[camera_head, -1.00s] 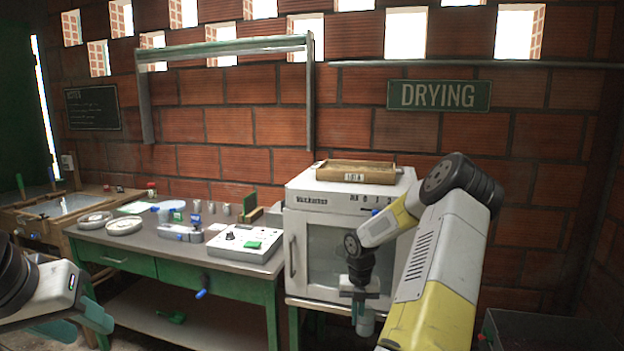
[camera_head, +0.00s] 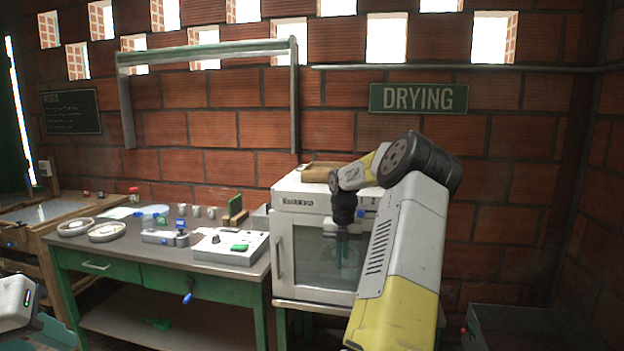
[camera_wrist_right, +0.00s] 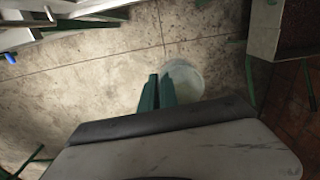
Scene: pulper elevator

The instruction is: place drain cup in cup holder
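The drain cup, a pale translucent cup (camera_wrist_right: 187,78), is at the fingers of my right gripper (camera_wrist_right: 159,92) in the right wrist view. The fingers are close together, with the cup wall apparently between them and most of the cup to their right. In the head view, my right gripper (camera_head: 342,252) hangs fingers down in front of the dryer door; the cup is hard to make out against the glass. My left gripper (camera_head: 50,334) is cut off at the lower left corner, its finger opening unclear. I cannot tell for sure which table device is the cup holder.
The green table (camera_head: 110,265) carries round dishes (camera_head: 107,232), a grey device with blue parts (camera_head: 165,237), a white control box (camera_head: 230,246) and small cups (camera_head: 196,211). The white dryer (camera_head: 283,235) stands right of it. A dark bin (camera_head: 520,320) is at lower right.

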